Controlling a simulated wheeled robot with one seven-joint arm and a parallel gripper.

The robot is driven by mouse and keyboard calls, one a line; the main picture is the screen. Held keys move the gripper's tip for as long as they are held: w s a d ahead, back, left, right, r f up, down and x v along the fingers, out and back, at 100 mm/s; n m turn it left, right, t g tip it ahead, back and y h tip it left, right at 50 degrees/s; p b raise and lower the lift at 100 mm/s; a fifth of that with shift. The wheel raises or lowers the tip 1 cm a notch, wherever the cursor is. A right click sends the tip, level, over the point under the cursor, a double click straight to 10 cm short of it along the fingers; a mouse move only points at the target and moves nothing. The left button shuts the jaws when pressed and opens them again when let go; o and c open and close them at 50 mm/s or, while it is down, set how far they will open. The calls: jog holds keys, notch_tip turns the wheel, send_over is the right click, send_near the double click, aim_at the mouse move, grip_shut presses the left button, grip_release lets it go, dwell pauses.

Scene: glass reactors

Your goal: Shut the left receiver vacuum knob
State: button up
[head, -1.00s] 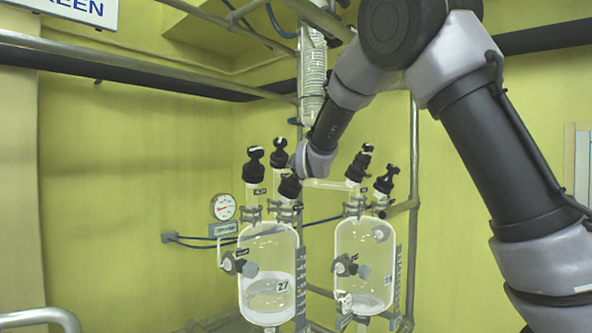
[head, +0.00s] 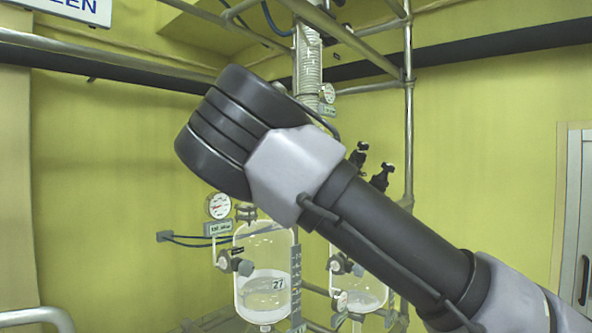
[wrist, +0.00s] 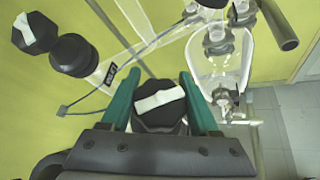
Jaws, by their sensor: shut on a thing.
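In the wrist view my gripper (wrist: 157,80) has its two green fingers on either side of a black knob (wrist: 162,118) with a white bar on top, and is shut on it. The bar lies nearly crosswise between the fingers, slightly tilted.
In the wrist view two more black knobs (wrist: 35,32) are at upper left, and glassware (wrist: 215,60) is at upper right. In the head view the right receiver (head: 358,290), a gauge (head: 218,206) and metal rails (head: 408,110) stand close by.

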jog(key=m+g+h, duration=0.1)
jog(key=m+g, duration=0.2)
jog(key=s+m+g+h, duration=0.1)
jog(key=m+g, duration=0.2)
jog(key=d+f+m+g+h, duration=0.1)
jog(key=m+g, duration=0.2)
jog(key=shift+s+f+g, duration=0.1)
jog(key=shift+s+g, duration=0.3)
jog(key=shift+s+f+m+g, duration=0.15)
jog(key=shift+m+g, duration=0.35)
jog(key=shift+m, duration=0.2)
jog(key=shift+s, duration=0.1)
jog(key=o, duration=1.4)
jog(key=shift+f, duration=0.1)
jog(key=shift+r, duration=0.2)
